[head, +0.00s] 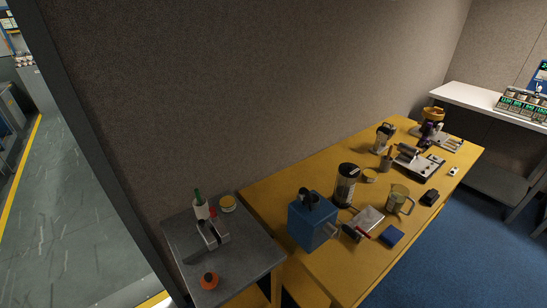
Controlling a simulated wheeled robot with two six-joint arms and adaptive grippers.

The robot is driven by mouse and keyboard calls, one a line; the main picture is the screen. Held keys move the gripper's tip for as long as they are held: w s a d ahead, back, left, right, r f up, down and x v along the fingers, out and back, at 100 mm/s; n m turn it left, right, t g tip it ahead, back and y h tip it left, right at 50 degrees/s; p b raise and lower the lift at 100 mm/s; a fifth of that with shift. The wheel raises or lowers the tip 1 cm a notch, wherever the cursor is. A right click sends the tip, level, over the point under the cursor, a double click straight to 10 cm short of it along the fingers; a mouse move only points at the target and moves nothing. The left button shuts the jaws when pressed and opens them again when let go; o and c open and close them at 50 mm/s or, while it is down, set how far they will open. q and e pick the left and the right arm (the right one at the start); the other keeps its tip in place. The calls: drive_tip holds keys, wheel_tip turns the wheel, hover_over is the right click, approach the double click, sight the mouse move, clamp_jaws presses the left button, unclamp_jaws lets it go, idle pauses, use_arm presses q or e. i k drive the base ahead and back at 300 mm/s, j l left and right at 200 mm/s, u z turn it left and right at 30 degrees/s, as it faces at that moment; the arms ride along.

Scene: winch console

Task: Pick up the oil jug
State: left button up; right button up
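A clear jug (396,201) with a handle stands upright on the yellow workbench (335,272), right of the middle of the head view. Its contents look pale or yellowish, and I take it to be the oil jug. Its handle is on its right side. Nothing is holding it. Neither of my grippers is in view.
Near the jug are a black-and-white canister (346,185), a blue block (391,235), a white packet (368,218) and a small black box (430,198). A large blue box (311,222) stands front left. A grey side table (237,270) holds several small items.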

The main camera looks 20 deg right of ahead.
sight(399, 201)
drive_tip(key=z, duration=1.6)
